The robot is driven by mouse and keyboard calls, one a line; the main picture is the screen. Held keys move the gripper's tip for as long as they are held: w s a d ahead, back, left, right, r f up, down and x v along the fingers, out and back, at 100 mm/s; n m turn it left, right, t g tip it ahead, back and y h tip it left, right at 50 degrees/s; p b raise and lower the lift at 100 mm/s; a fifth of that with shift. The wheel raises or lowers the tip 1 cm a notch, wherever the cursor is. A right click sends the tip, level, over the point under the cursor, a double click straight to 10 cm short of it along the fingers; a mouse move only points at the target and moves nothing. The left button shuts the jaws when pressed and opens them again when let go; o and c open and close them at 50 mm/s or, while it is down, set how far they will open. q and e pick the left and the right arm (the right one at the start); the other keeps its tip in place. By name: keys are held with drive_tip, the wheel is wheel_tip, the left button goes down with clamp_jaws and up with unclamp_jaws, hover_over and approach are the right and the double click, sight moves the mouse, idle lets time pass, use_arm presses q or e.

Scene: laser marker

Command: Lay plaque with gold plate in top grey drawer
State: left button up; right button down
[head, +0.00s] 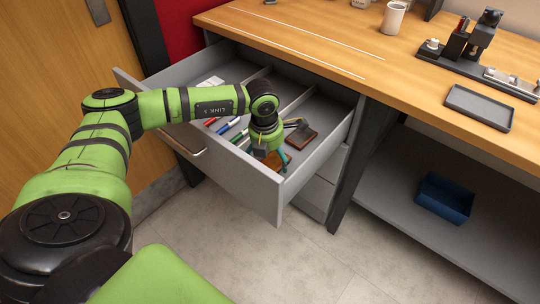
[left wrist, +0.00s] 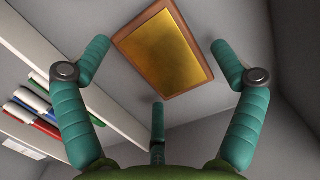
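The plaque with gold plate (left wrist: 165,50) has a brown wooden border. In the left wrist view it lies flat on the grey drawer floor between my spread fingers, with gaps showing beside them. In the head view its brown surface (head: 274,160) shows partly behind the fingers. My left gripper (head: 273,165) is open, low inside the front right compartment of the top grey drawer (head: 250,190), which is pulled out. Its teal fingers also show in the left wrist view (left wrist: 159,60). My right gripper is not in view.
A dark plaque (head: 301,137) with a brown edge lies in the same compartment. Dividers separate it from several markers (head: 228,126). The wooden desk top (head: 330,50) overhangs the drawer's back. A grey tray (head: 478,106) sits on the desk; a blue bin (head: 445,198) stands on the shelf below.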

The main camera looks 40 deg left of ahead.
sight(267, 163)
use_arm(q)
drive_tip(key=shift+r, duration=0.1)
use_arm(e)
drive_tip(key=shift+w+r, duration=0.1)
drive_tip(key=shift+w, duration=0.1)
use_arm(q)
drive_tip(key=shift+r, duration=0.2)
wheel_tip(267, 163, up, 12)
drive_tip(key=s, duration=0.1)
drive_tip(key=shift+s+f, duration=0.2)
drive_tip(key=shift+s, duration=0.05)
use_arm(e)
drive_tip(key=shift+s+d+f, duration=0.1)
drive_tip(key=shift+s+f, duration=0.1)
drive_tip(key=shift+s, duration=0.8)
